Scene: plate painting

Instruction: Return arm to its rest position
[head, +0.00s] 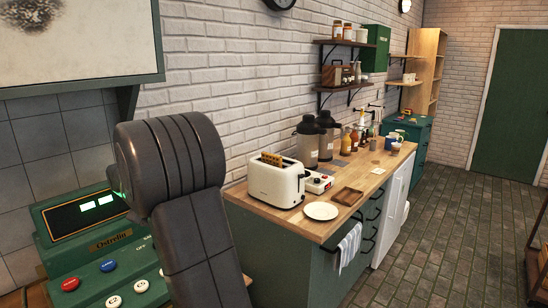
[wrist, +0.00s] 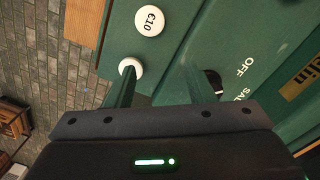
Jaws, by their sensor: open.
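My arm (head: 185,195) stands folded up large and dark grey in the left half of the head view. My gripper (wrist: 168,78) shows in the wrist view with its two fingers apart and nothing between them. It is over the green button machine (wrist: 225,30). The left fingertip overlaps a white button (wrist: 130,66); I cannot tell whether it touches. The right fingertip is near a dark round part (wrist: 213,80). In the head view the machine (head: 62,218) is at lower left, partly hidden by my arm. The gripper is hidden there.
A wooden counter (head: 235,196) runs to the right of my arm, bearing a white toaster (head: 278,184), a plate (head: 321,211) and several dispensers and bottles. A framed board (head: 85,40) hangs upper left. The brick floor (head: 450,235) at right is largely clear.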

